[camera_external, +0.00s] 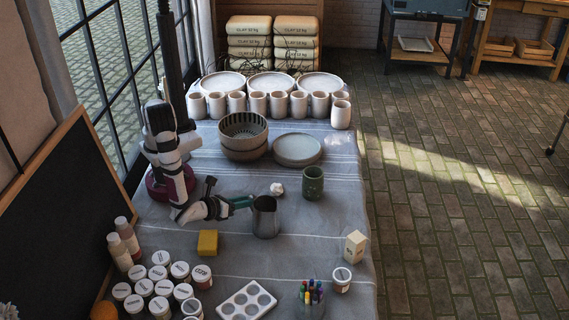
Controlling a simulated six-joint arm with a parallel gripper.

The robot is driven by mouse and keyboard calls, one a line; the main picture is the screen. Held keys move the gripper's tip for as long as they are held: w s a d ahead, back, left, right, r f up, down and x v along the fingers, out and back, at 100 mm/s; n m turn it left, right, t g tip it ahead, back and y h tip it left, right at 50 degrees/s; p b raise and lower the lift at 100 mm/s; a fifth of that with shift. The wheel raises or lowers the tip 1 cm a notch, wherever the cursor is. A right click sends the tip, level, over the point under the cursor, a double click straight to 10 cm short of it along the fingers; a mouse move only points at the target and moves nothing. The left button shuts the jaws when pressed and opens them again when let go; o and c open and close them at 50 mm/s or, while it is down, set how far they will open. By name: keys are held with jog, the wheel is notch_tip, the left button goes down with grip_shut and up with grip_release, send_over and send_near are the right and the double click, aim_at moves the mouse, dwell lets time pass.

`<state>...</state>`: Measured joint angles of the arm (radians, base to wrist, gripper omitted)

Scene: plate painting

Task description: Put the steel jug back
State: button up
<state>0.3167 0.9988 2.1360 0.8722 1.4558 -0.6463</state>
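The steel jug (265,218) is a grey metal cylinder, upright near the middle of the cloth-covered table. My gripper (243,203) comes in from the left, its teal fingers at the jug's upper left side. The fingertips meet or overlap the jug's edge in this view. Whether they are closed on it or its handle is too small to tell. I cannot tell for sure whether the jug's base rests on the cloth.
A yellow sponge (208,242) lies in front of my gripper. A white crumpled lump (277,189) and a green cup (312,183) stand behind the jug. Paint jars (162,288), a white palette (246,301) and a pen holder (311,297) are at the front.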

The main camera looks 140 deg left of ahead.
dwell(0.4)
jog(key=v, duration=1.2)
jog(key=s+a+r+n+h, duration=0.1)
jog(key=s+r+n+h, duration=0.2)
jog(key=s+r+h, duration=0.1)
jog(key=s+a+r+n+h, duration=0.1)
jog(key=s+r+n+h, duration=0.2)
jog(key=s, duration=0.4)
jog(key=s+a+r+n+h, duration=0.1)
jog(key=s+r+n+h, duration=0.3)
jog(key=s+r+h, duration=0.1)
jog(key=shift+s+r+g, duration=0.15)
jog(key=shift+r+g, duration=0.15)
jog(key=shift+r, duration=0.5)
